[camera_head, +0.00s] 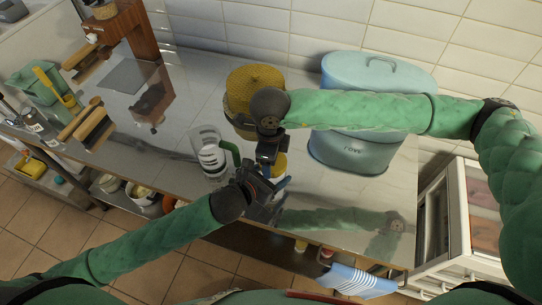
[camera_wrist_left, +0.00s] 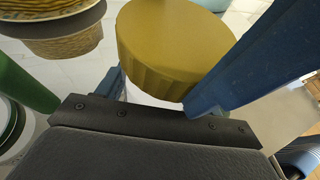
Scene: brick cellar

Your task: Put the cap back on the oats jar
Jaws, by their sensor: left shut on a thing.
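A round yellow cap (camera_wrist_left: 172,45) fills the middle of the left wrist view, with a narrow white strip of the oats jar (camera_wrist_left: 150,97) below its edge. In the head view the yellow cap (camera_head: 280,165) is partly hidden by my grippers. My left gripper (camera_head: 270,188) appears shut on the jar just below the cap, with blue fingers on either side. I cannot tell whether the cap is fully seated. My right gripper (camera_head: 268,152) is just above and left of the cap, pointing down. Its fingers are too dark to read.
A clear jug (camera_head: 207,157) with a green handle stands close left of my grippers. A woven yellow basket (camera_head: 255,82) is behind them. A large blue bin (camera_head: 355,150) stands right. The counter's front right (camera_head: 350,195) is clear.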

